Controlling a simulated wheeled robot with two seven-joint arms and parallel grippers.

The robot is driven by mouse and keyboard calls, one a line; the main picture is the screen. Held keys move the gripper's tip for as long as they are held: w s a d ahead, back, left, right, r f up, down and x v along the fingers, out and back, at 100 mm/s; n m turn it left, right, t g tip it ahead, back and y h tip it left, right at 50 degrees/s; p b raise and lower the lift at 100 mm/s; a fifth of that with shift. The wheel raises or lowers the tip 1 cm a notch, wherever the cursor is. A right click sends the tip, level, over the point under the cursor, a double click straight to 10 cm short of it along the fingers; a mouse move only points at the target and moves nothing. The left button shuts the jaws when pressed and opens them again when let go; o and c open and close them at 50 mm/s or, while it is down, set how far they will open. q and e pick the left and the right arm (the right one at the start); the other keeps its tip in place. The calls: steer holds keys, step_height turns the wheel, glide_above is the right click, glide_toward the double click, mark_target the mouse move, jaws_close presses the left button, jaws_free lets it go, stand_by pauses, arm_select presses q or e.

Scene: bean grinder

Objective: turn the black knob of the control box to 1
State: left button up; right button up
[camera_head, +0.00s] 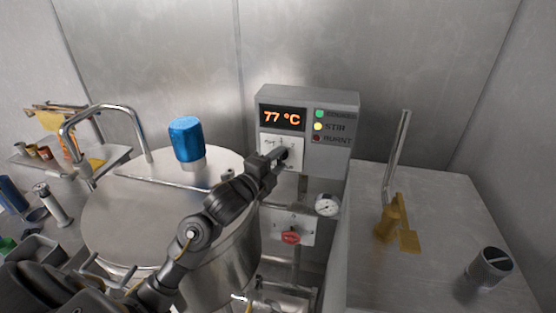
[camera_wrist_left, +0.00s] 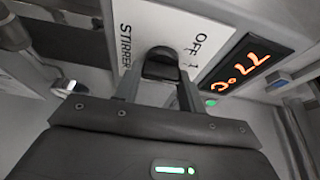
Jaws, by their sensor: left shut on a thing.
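The grey control box (camera_head: 342,105) stands at the back middle, with a display reading 77 °C and a white dial plate (camera_head: 268,148) below it. My left gripper (camera_head: 280,157) reaches the plate and is shut on the black knob. In the left wrist view the black knob (camera_wrist_left: 161,64) sits between the fingers of my left gripper (camera_wrist_left: 155,92). The plate there (camera_wrist_left: 180,30) reads STIRRER, OFF and 1. The gripper partly hides the knob, so its exact setting cannot be told. My right gripper is not in view.
A large steel pot (camera_head: 135,215) with a blue-capped part (camera_head: 187,138) stands left of the box, under my left arm. A gauge (camera_head: 327,204) and a red knob (camera_head: 290,237) sit below. A grey cabinet (camera_head: 440,220) stands at right. The yellow STIR light (camera_head: 318,126) looks lit.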

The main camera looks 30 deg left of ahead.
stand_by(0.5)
arm_select(q)
steer(key=o, duration=1)
steer(key=shift+s+f, duration=0.15)
steer(key=shift+s, duration=0.35)
steer(key=s, duration=0.3)
steer(key=s+a, duration=0.1)
steer(key=s, duration=0.5)
steer(key=shift+s+a, duration=0.2)
steer(key=shift+s, duration=0.15)
